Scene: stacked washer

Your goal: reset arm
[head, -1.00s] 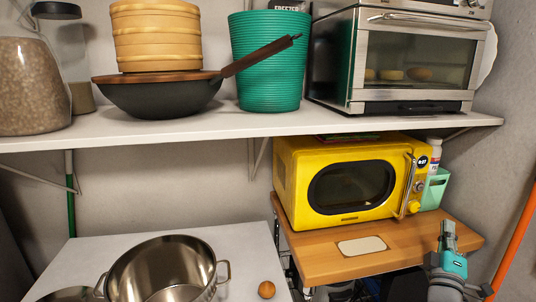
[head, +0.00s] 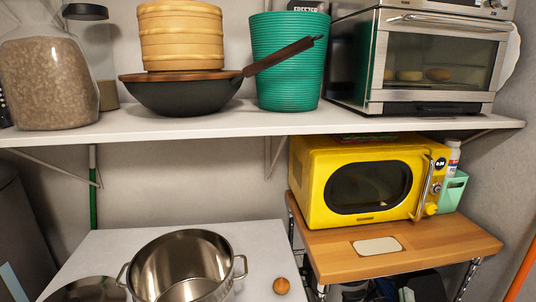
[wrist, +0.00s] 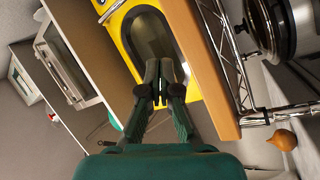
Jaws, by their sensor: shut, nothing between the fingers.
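My gripper (wrist: 160,82) shows in the wrist view with its two dark fingers together and nothing between them. It points toward the yellow microwave (wrist: 120,35), apart from it as far as I can tell. The microwave (head: 368,185) stands with its door closed on a wooden-topped cart (head: 440,243). My arm and gripper are not visible in the head view.
A white shelf (head: 220,127) above holds a wok (head: 190,96), a green bin (head: 287,65) and a toaster oven (head: 425,60). A steel pot (head: 180,265) and an onion (head: 281,286) are on the white surface at lower left.

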